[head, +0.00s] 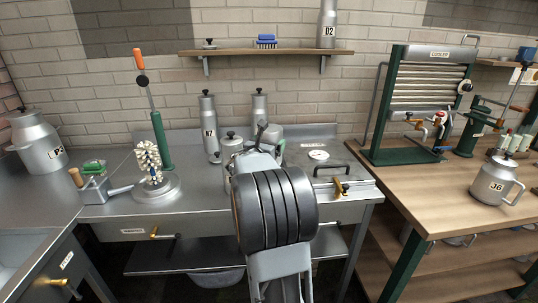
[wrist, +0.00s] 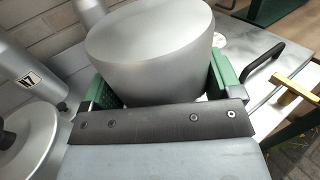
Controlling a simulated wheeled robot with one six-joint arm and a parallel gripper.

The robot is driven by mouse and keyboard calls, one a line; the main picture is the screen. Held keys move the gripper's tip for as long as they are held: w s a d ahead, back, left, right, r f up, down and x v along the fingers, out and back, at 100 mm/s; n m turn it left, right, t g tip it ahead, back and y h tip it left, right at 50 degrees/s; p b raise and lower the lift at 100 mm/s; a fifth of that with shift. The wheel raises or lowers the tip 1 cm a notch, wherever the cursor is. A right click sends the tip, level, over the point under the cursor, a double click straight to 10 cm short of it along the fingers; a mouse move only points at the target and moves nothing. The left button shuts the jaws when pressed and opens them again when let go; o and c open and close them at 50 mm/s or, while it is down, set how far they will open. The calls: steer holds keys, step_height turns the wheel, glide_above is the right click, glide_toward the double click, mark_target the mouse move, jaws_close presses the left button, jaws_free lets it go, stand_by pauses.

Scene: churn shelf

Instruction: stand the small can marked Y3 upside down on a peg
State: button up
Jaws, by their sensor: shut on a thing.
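My gripper's green jaws (wrist: 165,92) are shut around a smooth silver can (wrist: 150,60) in the wrist view. The can has a broad plain round surface, and no mark shows on it, so I cannot read whether it is Y3. I see no Y3 mark in either view. A stand with pale prongs (head: 148,157) is on a round base at the counter's left; I cannot tell whether these are the pegs.
Can N7 (head: 209,128) and a lidded can (head: 230,145) stand left of my gripper; N7 also shows in the wrist view (wrist: 22,78). A black handle (head: 318,171) is at right. Can J6 (head: 493,183) stands on the wooden table. A shelf (head: 270,52) hangs behind.

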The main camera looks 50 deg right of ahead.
steer(key=shift+w+d+f+b, duration=0.15)
steer(key=shift+d+f, duration=0.05)
steer(key=shift+f, duration=0.8)
steer(key=shift+w+d+f+b, duration=0.1)
steer(key=shift+d+f+b, duration=0.05)
steer(key=shift+f, duration=0.85)
steer(key=shift+f, duration=0.15)
steer(key=o, duration=1)
